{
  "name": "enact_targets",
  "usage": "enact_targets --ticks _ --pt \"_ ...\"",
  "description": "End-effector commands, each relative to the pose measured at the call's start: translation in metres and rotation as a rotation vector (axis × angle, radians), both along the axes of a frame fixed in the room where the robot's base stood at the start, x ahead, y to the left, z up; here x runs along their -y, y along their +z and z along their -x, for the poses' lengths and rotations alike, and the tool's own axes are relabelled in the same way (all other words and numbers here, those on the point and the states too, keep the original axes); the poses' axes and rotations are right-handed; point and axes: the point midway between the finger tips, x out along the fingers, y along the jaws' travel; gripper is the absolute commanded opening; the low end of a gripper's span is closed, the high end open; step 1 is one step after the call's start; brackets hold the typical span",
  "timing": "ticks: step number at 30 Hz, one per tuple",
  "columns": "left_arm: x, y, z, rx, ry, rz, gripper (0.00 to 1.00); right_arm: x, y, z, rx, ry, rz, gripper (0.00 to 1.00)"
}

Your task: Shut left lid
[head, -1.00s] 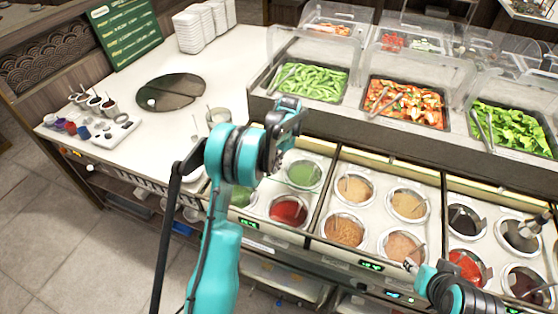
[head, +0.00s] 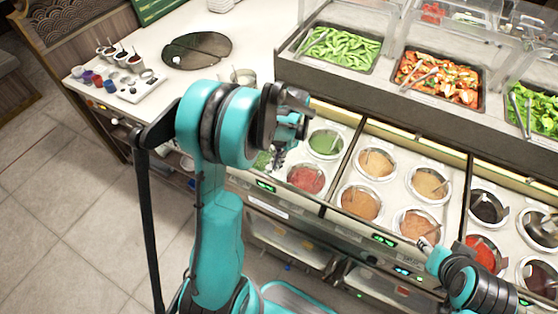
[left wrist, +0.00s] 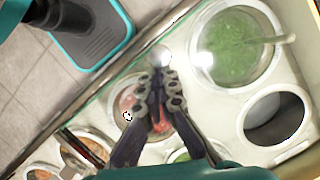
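The left well section holds a green sauce well (head: 325,143) and a red sauce well (head: 306,179). The red well looks pale and hazy, as if seen through a clear panel; I cannot make out the left lid's full outline or exact angle. My left gripper (head: 277,160) is low over this section's left part. In the left wrist view its fingers (left wrist: 162,75) are close together, over a reddish well (left wrist: 130,103), near a pale edge. Whether they touch the lid is unclear. My right gripper (head: 428,246) is by the middle section's front edge, its fingers too small to read.
The middle section (head: 343,222) and right section lie to the right with uncovered wells and spoons. Behind stand clear-covered salad trays (head: 341,46). A round dark plate (head: 197,50) and a small cup tray (head: 125,85) are on the white counter at left.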

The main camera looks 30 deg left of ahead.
Motion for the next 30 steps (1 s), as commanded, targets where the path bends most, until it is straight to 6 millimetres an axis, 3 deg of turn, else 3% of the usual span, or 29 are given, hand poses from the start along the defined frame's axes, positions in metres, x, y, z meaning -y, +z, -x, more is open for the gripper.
enact_targets --ticks 8,21,30 --pt "0.0 0.004 0.002 -0.008 0.003 -0.002 0.0 0.0 0.003 0.0 0.0 0.0 0.0 0.41" --pt "0.014 0.08 -0.015 -0.003 0.001 -0.001 0.0 0.0 0.056 0.0 0.0 0.0 0.0 0.41" --pt "0.018 0.097 -0.02 -0.002 0.002 0.0 0.0 0.0 0.066 0.0 0.0 0.0 0.0 0.41"
